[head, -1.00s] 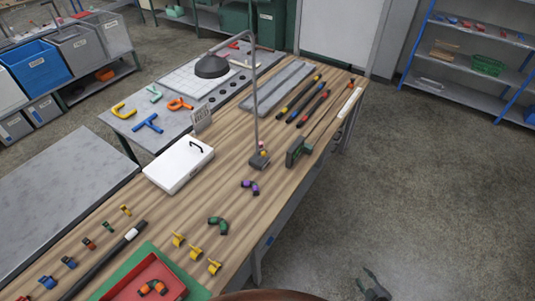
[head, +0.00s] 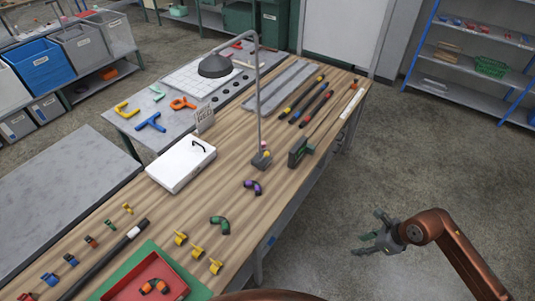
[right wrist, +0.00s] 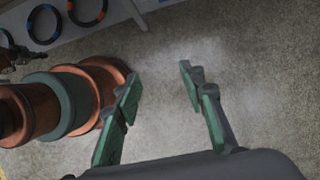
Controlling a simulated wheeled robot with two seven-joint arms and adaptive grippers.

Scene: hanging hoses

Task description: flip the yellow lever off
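No lever can be made out clearly. A small yellow and red detail (head: 264,147) shows by the dark base (head: 261,161) of the bent grey stand on the wooden workbench (head: 225,180); it is too small to tell what it is. A dark upright box (head: 299,151) stands right of it, near the bench's right edge. My right gripper (head: 366,234) is open and empty, out over the floor to the right of the bench. In the right wrist view its green-padded fingers (right wrist: 159,75) are spread with only floor between them. My left gripper is not in view.
Yellow clips (head: 197,252), a green hose piece (head: 219,225) and a purple one (head: 253,187) lie on the bench. A white case (head: 181,164) and a red tray (head: 150,270) lie left of them. Blue-framed shelves (head: 475,65) stand at the back right. Floor right of the bench is clear.

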